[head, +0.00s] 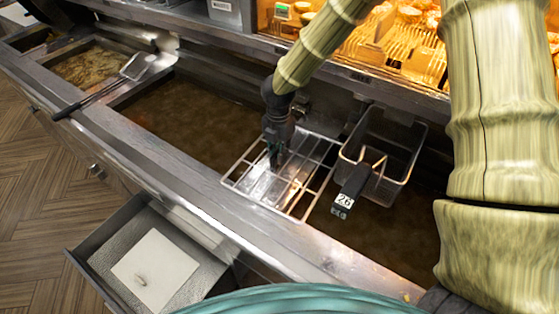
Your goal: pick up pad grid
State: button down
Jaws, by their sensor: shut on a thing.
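The pad grid (312,183) is a flat metal wire rack in the middle of the head view. It lies at about the level of the fryer's rim, over the brown oil, and its near edge reaches the steel front ledge. My gripper (274,160) points down at the grid's left part and is shut on it. The fingertips are dark and small, so the exact bar between them is hard to make out. I cannot tell whether the grid is lifted clear of its support.
A wire fry basket (384,147) with a black handle tagged 26 stands right of the grid. A long-handled skimmer (137,67) lies across the left divider. An open drawer (105,233) with a white pad juts out below the front. Lit food trays (405,40) are behind.

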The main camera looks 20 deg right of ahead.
jog(key=shift+r, duration=0.1)
jog(key=shift+r+b, duration=0.55)
jog(key=shift+r, duration=0.25)
jog(key=shift+r+b, duration=0.4)
jog(key=shift+r, duration=0.5)
jog(key=s+a+b, duration=0.1)
jog(key=s+a, duration=0.2)
jog(key=a, duration=0.1)
jog(key=s+a+r+b, duration=0.1)
jog(key=s+a+b, duration=0.1)
jog(key=s+a, duration=0.1)
jog(key=s+a+b, duration=0.1)
jog(key=s+a, duration=0.2)
jog(key=a, duration=0.2)
jog(key=shift+s+a+r+b, duration=0.25)
jog(key=shift+s+a+b, duration=0.1)
jog(key=shift+s, duration=0.05)
